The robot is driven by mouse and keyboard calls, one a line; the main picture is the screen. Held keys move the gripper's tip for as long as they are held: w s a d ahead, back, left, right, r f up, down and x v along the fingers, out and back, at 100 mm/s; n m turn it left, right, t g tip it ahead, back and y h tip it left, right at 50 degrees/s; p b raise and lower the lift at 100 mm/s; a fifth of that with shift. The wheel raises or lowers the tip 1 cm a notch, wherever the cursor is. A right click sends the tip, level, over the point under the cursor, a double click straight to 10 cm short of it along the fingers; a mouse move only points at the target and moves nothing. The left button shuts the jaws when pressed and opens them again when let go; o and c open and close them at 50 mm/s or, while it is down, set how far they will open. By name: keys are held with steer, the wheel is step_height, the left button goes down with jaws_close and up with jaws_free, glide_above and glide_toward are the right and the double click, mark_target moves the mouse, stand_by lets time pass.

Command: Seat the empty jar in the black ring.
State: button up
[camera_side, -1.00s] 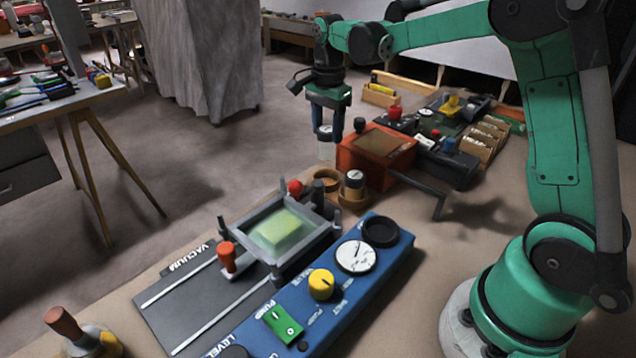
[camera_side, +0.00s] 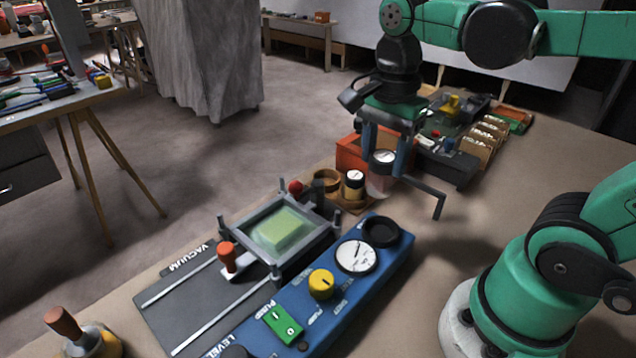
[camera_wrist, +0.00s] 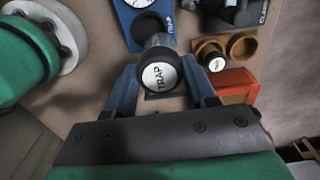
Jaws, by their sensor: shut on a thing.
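My gripper (camera_side: 386,172) is shut on a clear jar (camera_side: 378,186) with a white-topped lid, held upright in the air. In the wrist view the lid, marked TRAP (camera_wrist: 160,77), sits between my two fingers (camera_wrist: 163,88). The black ring (camera_side: 381,231) is at the far right end of the blue panel (camera_side: 398,262). The jar is above and beyond this ring in the side view, apart from it. In the wrist view the ring (camera_wrist: 146,24) shows just past the jar, which partly covers it.
A second jar (camera_side: 354,186) with dark contents stands in a wooden holder, beside an empty wooden cup (camera_side: 326,181). A grey clamp frame (camera_side: 240,222) lies left of the panel. Bare bench lies right of it.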

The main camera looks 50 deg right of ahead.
mark_target(387, 197)
steer(key=shift+s+a+f, duration=0.2)
steer(key=shift+s+f, duration=0.05)
steer(key=shift+s, duration=0.5)
steer(key=shift+s+f, duration=0.1)
steer(key=shift+f, duration=2.8)
steer(key=shift+f, duration=0.65)
steer(key=o, duration=0.9)
steer(key=shift+r, duration=5.5)
